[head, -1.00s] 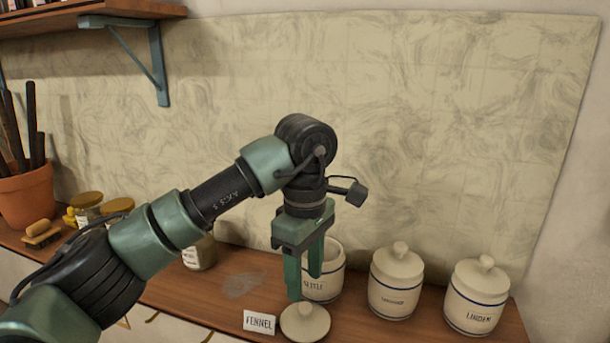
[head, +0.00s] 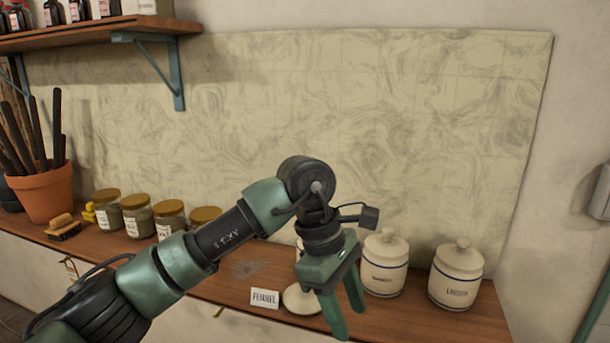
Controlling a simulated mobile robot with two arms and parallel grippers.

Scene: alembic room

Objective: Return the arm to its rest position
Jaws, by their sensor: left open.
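My left arm comes in from the lower left of the head view. My left gripper (head: 344,312) points down and is open, with nothing between its green fingers. It is in front of the wooden counter's canisters. A pale round lid (head: 303,299) lies on the counter just left of the fingers, partly hidden by the gripper. An open cream canister (head: 299,248) stands behind the gripper, mostly hidden. My right gripper is not in view.
Two lidded canisters (head: 384,264) (head: 456,275) stand right of the gripper. A FENNEL card (head: 265,298) and a grey smudge (head: 249,268) are on the counter (head: 205,288). Several jars (head: 138,216), a brush (head: 63,228) and a terracotta pot (head: 45,193) stand left. A shelf (head: 95,37) hangs upper left.

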